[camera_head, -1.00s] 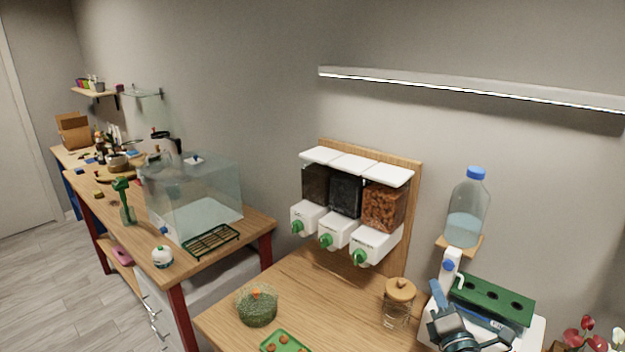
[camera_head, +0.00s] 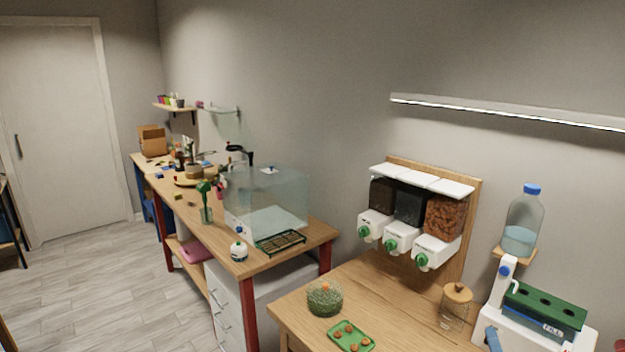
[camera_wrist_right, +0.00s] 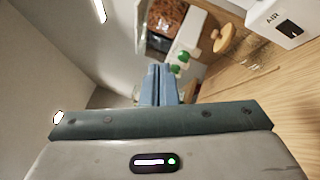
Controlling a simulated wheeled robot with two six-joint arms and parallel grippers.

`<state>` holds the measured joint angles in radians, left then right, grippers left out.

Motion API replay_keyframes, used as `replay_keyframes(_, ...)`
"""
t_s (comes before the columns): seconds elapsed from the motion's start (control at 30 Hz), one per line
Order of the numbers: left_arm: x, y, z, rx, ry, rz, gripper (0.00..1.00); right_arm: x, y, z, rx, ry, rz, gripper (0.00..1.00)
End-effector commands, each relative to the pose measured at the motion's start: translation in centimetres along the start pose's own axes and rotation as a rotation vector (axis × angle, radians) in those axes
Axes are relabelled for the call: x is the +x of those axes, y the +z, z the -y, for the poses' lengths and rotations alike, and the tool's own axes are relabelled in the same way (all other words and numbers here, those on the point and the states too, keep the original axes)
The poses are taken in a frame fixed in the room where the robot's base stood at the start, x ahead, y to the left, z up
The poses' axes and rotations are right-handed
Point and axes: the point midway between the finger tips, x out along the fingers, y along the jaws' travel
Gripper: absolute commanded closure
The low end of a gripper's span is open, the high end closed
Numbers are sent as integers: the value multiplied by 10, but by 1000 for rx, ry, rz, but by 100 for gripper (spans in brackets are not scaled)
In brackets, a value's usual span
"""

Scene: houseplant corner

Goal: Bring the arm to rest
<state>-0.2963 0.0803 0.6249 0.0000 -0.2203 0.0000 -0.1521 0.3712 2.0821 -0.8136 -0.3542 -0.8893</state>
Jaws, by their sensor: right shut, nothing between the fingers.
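My right gripper (camera_head: 493,340) shows only as a blue fingertip at the bottom edge of the head view, in front of the white hydroponic unit. My left gripper does not show.
The wooden table (camera_head: 392,300) carries a green wire basket (camera_head: 324,300), a green tray (camera_head: 350,338) and a cork-lidded jar (camera_head: 453,308). Dispensers (camera_head: 410,235) hang behind. A water bottle (camera_head: 522,225) stands above the white unit (camera_head: 535,335). Floor (camera_head: 90,290) is open at left.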

Motion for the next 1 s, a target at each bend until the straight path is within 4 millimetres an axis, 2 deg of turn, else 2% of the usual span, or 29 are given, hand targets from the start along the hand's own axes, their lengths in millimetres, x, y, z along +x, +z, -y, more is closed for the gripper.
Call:
replay_keyframes(0.27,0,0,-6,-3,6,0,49,-33,-1,30,291,-191,74,100)
replay_keyframes(0.47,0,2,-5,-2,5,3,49,-78,-10,63,590,-413,169,100)
replay_keyframes(0.57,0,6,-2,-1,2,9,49,-115,-22,83,783,-575,242,100)
replay_keyframes(0.7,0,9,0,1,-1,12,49,-177,-43,103,1041,-829,368,100)
replay_keyframes(0.8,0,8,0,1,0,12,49,-214,-57,109,1165,-978,450,100)
replay_keyframes(1.0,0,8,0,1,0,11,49,-277,-79,108,1326,-1221,591,100)
